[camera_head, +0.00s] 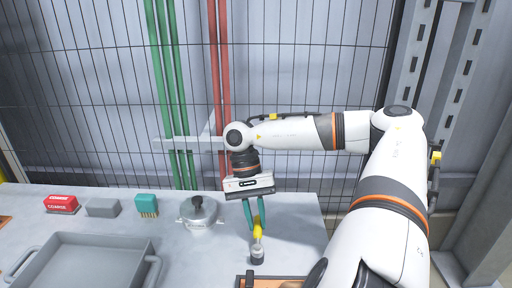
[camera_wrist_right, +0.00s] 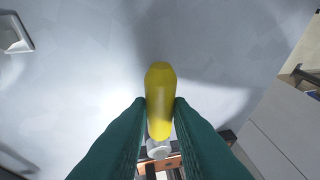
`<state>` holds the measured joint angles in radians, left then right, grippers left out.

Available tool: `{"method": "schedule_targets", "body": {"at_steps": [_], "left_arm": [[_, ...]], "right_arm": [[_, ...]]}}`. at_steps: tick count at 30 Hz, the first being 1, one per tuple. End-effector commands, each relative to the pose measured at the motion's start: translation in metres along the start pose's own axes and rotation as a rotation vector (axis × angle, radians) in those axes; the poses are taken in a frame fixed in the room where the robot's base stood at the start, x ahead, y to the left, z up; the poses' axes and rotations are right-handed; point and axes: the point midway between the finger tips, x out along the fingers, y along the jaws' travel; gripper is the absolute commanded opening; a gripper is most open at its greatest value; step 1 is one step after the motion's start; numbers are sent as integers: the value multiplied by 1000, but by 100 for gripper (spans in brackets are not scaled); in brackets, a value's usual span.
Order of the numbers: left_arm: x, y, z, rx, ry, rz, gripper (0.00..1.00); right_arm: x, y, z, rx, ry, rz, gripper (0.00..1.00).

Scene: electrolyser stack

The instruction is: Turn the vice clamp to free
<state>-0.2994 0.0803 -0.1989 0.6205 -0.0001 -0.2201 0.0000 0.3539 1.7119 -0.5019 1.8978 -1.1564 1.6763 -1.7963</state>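A yellow handle (camera_head: 257,230), which looks like the vice clamp's, stands above a grey and black cylindrical part (camera_head: 257,253) near the table's front right. My right gripper (camera_head: 256,226) points down with its green fingers on either side of the handle. In the right wrist view the yellow handle (camera_wrist_right: 160,88) lies between the fingertips (camera_wrist_right: 160,102), which appear to touch both its sides. A pale round end (camera_wrist_right: 158,150) shows below the handle, with an orange-brown piece behind it. The clamp's jaws are not clear to see. My left gripper is not in view.
A grey tray (camera_head: 95,240) fills the table's front left. A lidded metal pot (camera_head: 199,216), a green brush-like block (camera_head: 147,205), a grey block (camera_head: 103,208) and a red box (camera_head: 61,204) stand behind it. A wire-mesh fence (camera_head: 100,100) rises behind the table.

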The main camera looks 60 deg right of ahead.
Motion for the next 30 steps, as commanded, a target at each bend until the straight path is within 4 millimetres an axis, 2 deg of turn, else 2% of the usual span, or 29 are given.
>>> {"method": "schedule_targets", "body": {"at_steps": [1, 4, 12, 16, 23, 24, 27, 30], "left_arm": [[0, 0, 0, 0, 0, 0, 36], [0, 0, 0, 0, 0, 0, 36], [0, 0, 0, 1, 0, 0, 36], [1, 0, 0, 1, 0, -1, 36], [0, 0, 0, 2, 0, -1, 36], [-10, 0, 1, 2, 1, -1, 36], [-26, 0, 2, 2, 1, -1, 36], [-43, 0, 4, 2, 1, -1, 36]], "right_arm": [[0, 1, 0, -5, -2, 2, 25], [0, 0, 0, -4, -2, 2, 41], [0, 0, 0, -1, -1, 1, 41], [-8, 1, 0, -1, -1, 4, 41], [-49, 2, 0, -5, 2, 10, 41], [-63, 1, -2, -6, 2, 9, 41], [-84, 0, -4, -4, 3, 6, 41], [-95, -1, -4, -1, 0, 3, 41]]}}
